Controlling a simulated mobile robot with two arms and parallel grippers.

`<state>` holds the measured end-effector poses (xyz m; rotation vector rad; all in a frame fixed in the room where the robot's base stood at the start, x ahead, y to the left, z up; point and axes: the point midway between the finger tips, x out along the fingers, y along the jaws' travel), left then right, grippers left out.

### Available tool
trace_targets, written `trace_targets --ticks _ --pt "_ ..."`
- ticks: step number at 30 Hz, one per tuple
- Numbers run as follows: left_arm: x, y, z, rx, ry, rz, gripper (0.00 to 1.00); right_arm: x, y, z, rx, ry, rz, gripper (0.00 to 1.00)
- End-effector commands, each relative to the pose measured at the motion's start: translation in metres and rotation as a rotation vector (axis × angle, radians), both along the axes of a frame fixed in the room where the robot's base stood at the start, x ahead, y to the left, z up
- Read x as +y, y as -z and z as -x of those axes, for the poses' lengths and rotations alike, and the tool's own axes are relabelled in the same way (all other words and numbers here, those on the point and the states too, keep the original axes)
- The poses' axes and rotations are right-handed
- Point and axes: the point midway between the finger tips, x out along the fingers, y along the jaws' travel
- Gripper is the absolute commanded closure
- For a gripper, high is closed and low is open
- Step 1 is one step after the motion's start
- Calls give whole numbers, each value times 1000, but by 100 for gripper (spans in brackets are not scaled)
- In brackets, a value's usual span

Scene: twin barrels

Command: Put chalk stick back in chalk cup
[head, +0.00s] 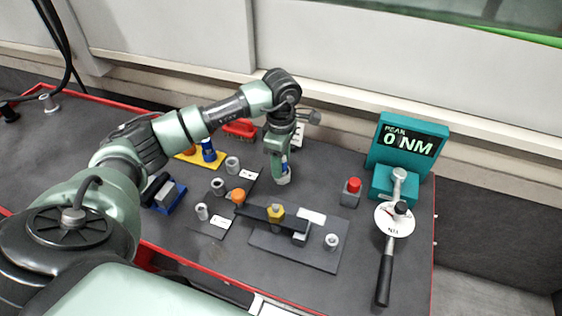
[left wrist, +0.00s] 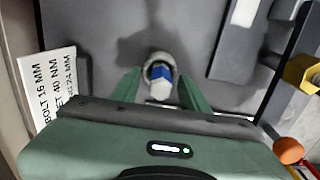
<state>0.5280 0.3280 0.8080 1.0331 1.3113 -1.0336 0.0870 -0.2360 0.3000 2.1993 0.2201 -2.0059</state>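The chalk stick (left wrist: 161,88), white with a blue band, stands in the grey-white round chalk cup (left wrist: 147,68) in the left wrist view. In the head view the cup (head: 283,180) is on the bench below my left gripper (head: 283,163), and a bit of blue shows between the fingers. My left gripper also shows in the left wrist view (left wrist: 159,80), with one green finger on each side of the stick and narrow gaps visible. It looks open around the stick. The cup's lower part is partly hidden. My right gripper is not in view.
A red button block (head: 352,190), teal meter (head: 405,150) and torque wrench (head: 385,265) are to the right. A blue cylinder (head: 208,150) and several grey sockets are to the left.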

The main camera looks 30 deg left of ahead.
Motion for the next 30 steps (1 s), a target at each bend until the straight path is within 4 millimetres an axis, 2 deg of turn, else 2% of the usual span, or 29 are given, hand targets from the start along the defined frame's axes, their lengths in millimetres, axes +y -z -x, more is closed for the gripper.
trace_targets --ticks 4,7,15,19,24,30 --pt "0 -1 0 0 0 0 55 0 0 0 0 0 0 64" --pt "0 -10 -1 -2 0 0 55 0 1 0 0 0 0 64" --pt "0 -55 -1 -4 0 0 55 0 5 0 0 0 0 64" --pt "0 -71 -1 -2 -1 0 55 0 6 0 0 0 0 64" --pt "0 -78 0 0 0 0 55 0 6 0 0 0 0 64" --pt "0 -78 0 0 0 0 55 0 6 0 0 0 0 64"
